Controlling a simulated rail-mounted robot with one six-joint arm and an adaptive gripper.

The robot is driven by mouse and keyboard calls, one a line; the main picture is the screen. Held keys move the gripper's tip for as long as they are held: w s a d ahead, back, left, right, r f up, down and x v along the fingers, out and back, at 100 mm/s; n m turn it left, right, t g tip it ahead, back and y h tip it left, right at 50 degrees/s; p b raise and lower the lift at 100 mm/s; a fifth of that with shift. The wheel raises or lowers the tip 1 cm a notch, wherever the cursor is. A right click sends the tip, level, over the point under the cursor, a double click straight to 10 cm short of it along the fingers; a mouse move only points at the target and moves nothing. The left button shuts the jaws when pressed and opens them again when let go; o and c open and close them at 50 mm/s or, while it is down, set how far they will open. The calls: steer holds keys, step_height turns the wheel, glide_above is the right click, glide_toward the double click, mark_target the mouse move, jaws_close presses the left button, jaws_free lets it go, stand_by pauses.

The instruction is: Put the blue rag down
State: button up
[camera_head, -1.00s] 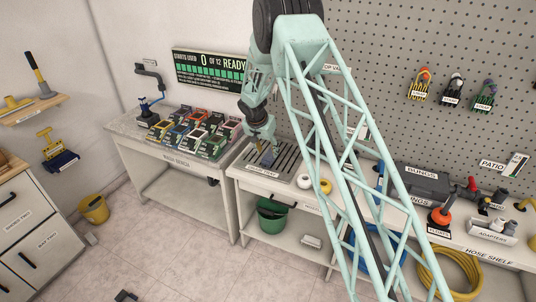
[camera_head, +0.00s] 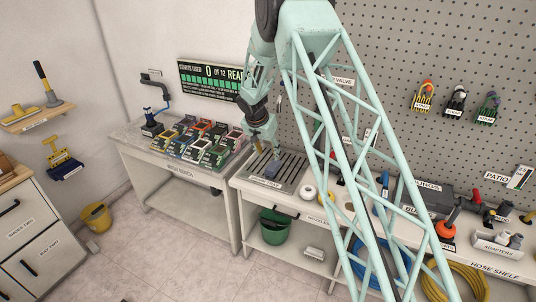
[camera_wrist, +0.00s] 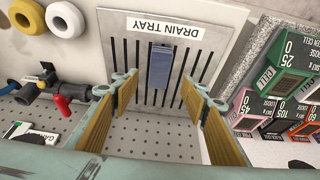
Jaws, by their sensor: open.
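The blue rag (camera_head: 272,169) lies on the slatted drain tray (camera_head: 290,176). In the wrist view the rag (camera_wrist: 160,67) is a small folded blue-grey strip on the dark slats, near the tray's label edge. My gripper (camera_head: 264,148) is above the tray, with its yellow-brown fingers pointing down. In the wrist view my gripper (camera_wrist: 158,92) is open and empty, its fingers wide apart on either side of the rag's line. The rag appears apart from both fingers.
The wash bench (camera_head: 180,172) holds several coloured cartridge boxes (camera_head: 205,143) left of the tray. White and yellow rings (camera_head: 308,192) and valve fittings (camera_wrist: 60,95) sit on the tray's other side. A green bucket (camera_head: 275,227) stands on the shelf below.

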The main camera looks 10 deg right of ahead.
stand_by(0.7)
steer(key=s+d+r+n, duration=0.1)
steer(key=s+d+r, duration=0.1)
steer(key=s+r, duration=0.6)
steer(key=s+d+r, duration=0.1)
steer(key=s+r, duration=0.3)
steer(key=r, duration=0.8)
steer(key=s+d+r+n, duration=0.2)
steer(key=s+d+r, duration=0.1)
steer(key=s+r, duration=1.5)
steer(key=s+r+n+y, duration=0.1)
steer(key=s+r, duration=0.1)
steer(key=s, duration=0.8)
steer(key=s+r+n, duration=0.1)
steer(key=s+r, duration=0.1)
steer(key=s, duration=0.9)
steer(key=s+a+f+n, duration=0.1)
steer(key=s, duration=1)
steer(key=s+a+f+n+y, duration=0.1)
steer(key=s, duration=1)
steer(key=shift+a+f+y, duration=0.15)
steer(key=shift+f+y, duration=0.1)
steer(key=shift+y, duration=0.05)
steer(key=shift+w+r, duration=0.15)
